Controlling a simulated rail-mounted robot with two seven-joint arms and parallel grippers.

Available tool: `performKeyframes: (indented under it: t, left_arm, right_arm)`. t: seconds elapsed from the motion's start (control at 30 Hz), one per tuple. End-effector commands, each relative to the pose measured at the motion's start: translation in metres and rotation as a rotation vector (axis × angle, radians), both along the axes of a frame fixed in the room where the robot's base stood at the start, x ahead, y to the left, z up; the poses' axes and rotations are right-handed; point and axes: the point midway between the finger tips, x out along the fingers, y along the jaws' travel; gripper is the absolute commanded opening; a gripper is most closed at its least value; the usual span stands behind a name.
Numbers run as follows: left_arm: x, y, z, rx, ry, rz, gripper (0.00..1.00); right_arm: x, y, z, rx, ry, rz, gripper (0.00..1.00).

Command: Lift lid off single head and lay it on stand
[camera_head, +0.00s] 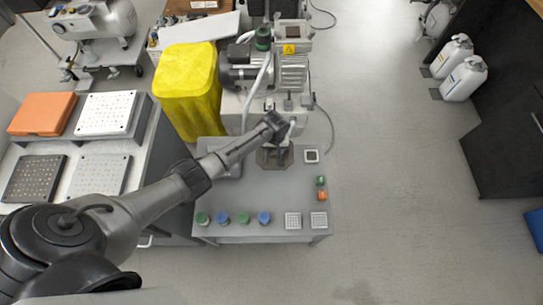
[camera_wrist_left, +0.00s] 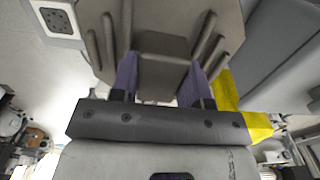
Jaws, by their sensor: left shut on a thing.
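My left gripper (camera_head: 278,140) is above the far part of the grey stand (camera_head: 260,205). In the left wrist view its two purple-padded fingers (camera_wrist_left: 160,82) are shut on a raised block of a brown-grey ribbed piece, which looks like the lid (camera_wrist_left: 162,18). In the head view the lid (camera_head: 274,159) shows partly under the gripper; I cannot tell whether it touches the stand. The compressor (camera_head: 265,72) with a dark motor and finned body stands behind the stand; I cannot tell its head clearly. My right gripper is not in view.
Blue and green round parts (camera_head: 232,218) and square grids (camera_head: 292,220) line the stand's front edge. Small green and orange blocks (camera_head: 321,188) lie at its right. Trays (camera_head: 98,175) fill the left bench.

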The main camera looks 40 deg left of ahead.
Motion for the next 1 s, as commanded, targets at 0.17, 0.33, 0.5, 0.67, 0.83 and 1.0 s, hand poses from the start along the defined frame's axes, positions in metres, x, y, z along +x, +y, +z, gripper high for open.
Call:
performKeyframes:
  t: [0.17, 0.33, 0.5, 0.67, 0.83, 1.0]
  left_arm:
    - [-0.01, 0.004, -0.022, -0.001, -0.003, 0.012, 0.0]
    - [-0.013, 0.005, -0.028, -0.001, -0.003, 0.015, 0.0]
    - [-0.013, 0.005, -0.032, 0.0, -0.004, 0.015, 0.0]
    - [-0.013, 0.005, -0.04, 0.0, -0.004, 0.014, 0.0]
    - [-0.013, 0.006, -0.05, 0.001, -0.004, 0.014, 0.0]
    - [-0.013, 0.005, -0.061, 0.001, -0.004, 0.014, 0.0]
  right_arm:
    - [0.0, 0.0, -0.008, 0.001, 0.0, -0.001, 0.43]
    - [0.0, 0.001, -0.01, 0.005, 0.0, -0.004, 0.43]
    - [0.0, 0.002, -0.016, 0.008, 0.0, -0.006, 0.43]
    - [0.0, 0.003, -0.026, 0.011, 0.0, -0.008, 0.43]
    - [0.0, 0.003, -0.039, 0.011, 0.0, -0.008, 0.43]
    - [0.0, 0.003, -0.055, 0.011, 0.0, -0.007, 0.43]
